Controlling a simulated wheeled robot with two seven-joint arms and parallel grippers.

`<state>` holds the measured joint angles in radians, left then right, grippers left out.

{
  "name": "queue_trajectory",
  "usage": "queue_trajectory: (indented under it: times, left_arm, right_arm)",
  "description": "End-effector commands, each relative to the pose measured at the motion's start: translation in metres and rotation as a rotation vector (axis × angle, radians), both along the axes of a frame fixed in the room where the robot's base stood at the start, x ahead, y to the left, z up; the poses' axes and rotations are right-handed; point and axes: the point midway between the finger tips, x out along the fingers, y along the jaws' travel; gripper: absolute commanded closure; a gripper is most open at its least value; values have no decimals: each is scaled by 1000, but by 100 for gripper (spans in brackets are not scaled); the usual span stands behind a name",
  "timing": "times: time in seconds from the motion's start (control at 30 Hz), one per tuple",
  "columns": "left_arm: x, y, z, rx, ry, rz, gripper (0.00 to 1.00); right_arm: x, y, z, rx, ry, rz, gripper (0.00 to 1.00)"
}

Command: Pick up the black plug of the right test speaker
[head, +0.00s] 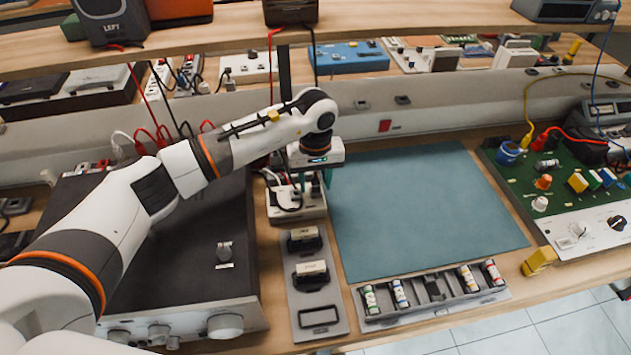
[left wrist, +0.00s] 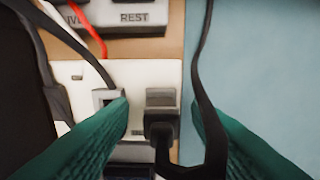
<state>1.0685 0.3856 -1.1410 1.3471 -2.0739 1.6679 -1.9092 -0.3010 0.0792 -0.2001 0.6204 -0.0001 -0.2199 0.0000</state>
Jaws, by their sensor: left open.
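A black plug (left wrist: 160,125) sits at a white panel (left wrist: 80,75) in the left wrist view, with a thick black cable curving to the right and up. My left gripper (left wrist: 160,112) is open. Its teal fingers stand either side of the plug, and I see a gap on both sides. A second dark socket or plug (left wrist: 106,98) is just left, near the left fingertip. In the head view my left gripper (head: 312,182) is over the white panel (head: 298,212), partly hiding its plugs. I cannot tell which cable leads to the right test speaker.
A large black amplifier (head: 205,230) stands left of the panel. A teal mat (head: 425,205) lies clear to the right. A grey tray (head: 315,290) with black blocks is in front, beside a battery tray (head: 430,295). A green circuit board (head: 560,190) is far right.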

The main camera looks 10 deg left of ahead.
Motion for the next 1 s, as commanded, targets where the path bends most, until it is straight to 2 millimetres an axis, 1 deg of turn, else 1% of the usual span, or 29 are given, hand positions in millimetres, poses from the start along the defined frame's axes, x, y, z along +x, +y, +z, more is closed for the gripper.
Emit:
queue_trajectory:
  times: [0.17,0.2,0.47,0.77,0.87,1.0]
  left_arm:
    - [0,0,-1,-1,0,-1,55]
    - [0,0,-1,-1,0,-1,57]
    - [0,0,-1,0,0,-1,100]
    - [1,0,2,-1,-1,-1,100]
    - [1,0,12,-1,-3,-1,100]
    - [2,0,40,0,-7,-1,100]
  right_arm:
    - [0,-1,0,-1,1,0,64]
    - [0,-1,0,-1,1,0,64]
    - [0,-1,0,-2,1,0,64]
    - [0,-1,-1,-2,1,0,64]
    - [0,-1,-5,-2,1,0,64]
    - [0,-1,-12,-2,1,0,64]
